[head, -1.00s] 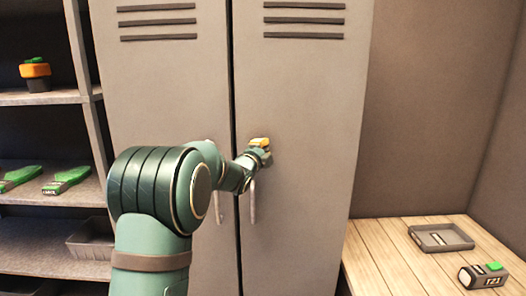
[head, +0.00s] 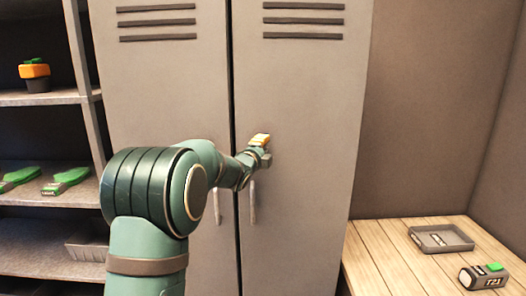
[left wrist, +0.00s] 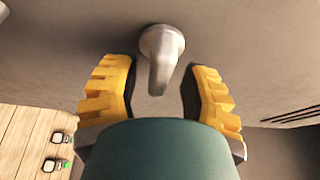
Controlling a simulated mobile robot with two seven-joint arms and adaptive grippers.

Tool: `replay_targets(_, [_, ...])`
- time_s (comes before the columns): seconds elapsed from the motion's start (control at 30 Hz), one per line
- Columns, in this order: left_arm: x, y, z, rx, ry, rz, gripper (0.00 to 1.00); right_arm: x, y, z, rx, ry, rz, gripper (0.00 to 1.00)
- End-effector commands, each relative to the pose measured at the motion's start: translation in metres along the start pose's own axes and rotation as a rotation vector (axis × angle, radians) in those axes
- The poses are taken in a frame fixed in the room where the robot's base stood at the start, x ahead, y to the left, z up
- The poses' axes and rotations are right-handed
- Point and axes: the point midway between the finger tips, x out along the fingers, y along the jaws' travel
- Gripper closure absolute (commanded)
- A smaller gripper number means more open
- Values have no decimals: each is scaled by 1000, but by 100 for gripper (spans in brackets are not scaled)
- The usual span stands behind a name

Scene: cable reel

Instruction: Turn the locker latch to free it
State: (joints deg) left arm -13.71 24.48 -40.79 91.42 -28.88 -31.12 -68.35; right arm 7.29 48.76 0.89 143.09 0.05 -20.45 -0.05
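The locker latch (left wrist: 161,48) is a short grey metal lever on a round boss, standing out from the locker face in the left wrist view. My left gripper (left wrist: 158,86) is open, with one yellow, dark-padded finger on each side of the lever and a visible gap to both. In the head view my left gripper (head: 260,143) is at the right door of the grey locker (head: 300,90), just right of the door seam. The latch is hidden behind it there. My right gripper is in neither view.
Two vertical door handles (head: 253,203) hang below the gripper, partly behind my arm. Shelves (head: 40,192) with green-handled tools and a potted orange item (head: 35,72) stand at left.

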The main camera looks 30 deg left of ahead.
Motion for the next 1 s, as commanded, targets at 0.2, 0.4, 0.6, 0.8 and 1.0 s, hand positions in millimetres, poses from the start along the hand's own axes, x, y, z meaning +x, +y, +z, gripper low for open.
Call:
replay_targets(0.2, [0,2,0,-1,0,3,54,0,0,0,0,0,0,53])
replay_targets(0.4, [-6,1,0,-2,0,3,54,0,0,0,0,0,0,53])
replay_targets(0.6, [-35,1,-1,-6,1,2,54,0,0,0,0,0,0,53])
replay_targets(0.8, [-74,0,0,-6,1,1,54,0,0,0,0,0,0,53])
replay_targets(1.0, [-103,0,0,-4,0,0,54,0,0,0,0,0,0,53])
